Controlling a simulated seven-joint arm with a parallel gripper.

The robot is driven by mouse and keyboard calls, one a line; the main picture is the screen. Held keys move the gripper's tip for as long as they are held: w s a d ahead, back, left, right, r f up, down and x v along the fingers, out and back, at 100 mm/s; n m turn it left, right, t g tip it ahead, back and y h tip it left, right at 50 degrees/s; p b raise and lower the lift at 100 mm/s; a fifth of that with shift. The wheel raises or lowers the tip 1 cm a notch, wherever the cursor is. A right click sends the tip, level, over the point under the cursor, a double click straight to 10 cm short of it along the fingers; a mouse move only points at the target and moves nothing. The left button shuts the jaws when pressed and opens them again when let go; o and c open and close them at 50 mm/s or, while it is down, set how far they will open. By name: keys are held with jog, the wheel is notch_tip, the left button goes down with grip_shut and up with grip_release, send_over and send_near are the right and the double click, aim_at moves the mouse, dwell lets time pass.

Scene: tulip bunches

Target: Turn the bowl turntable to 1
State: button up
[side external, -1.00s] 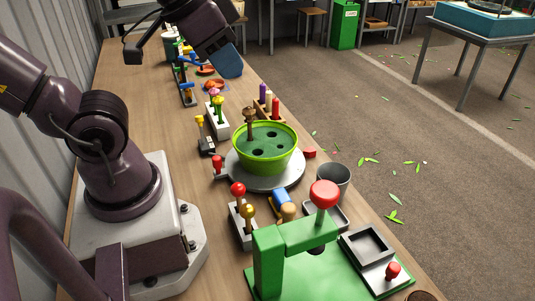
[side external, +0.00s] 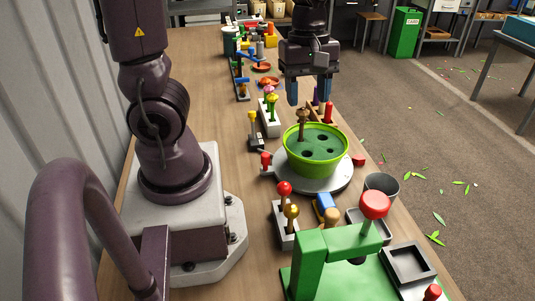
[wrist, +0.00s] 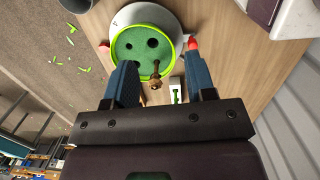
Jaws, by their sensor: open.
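The turntable (side external: 322,186) is a pale grey disc on the bench, and a lime-green bowl (side external: 316,162) with a dark green, holed top sits on it. A brown knobbed peg (side external: 302,130) stands upright in the bowl. A red-topped knob (side external: 266,160) is at the disc's left edge, and a red block (side external: 359,161) at its right. In the wrist view the disc (wrist: 132,14), bowl (wrist: 115,52) and red-topped knob (wrist: 192,43) show beyond my fingers. A small mark on the disc is unreadable. My gripper (side external: 308,92) is open and empty, pointing down, above and behind the bowl.
A rack with coloured pegs (side external: 328,112) stands behind the bowl, below my gripper. A white flower holder (side external: 269,118) and a yellow-topped lever (side external: 254,130) are at left. A grey cup (side external: 381,188) and green press (side external: 325,265) are in front.

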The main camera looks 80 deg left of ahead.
jog(key=a+f+n+g, duration=0.2)
jog(key=a+f+n, duration=0.25)
jog(key=n, duration=0.35)
jog(key=n+g+y, duration=0.1)
jog(key=n+g, duration=0.2)
jog(key=n, duration=0.6)
send_near(266, 154)
jog(key=shift+n, duration=0.3)
jog(key=x, duration=1)
jog(key=shift+s, duration=0.1)
grip_shut()
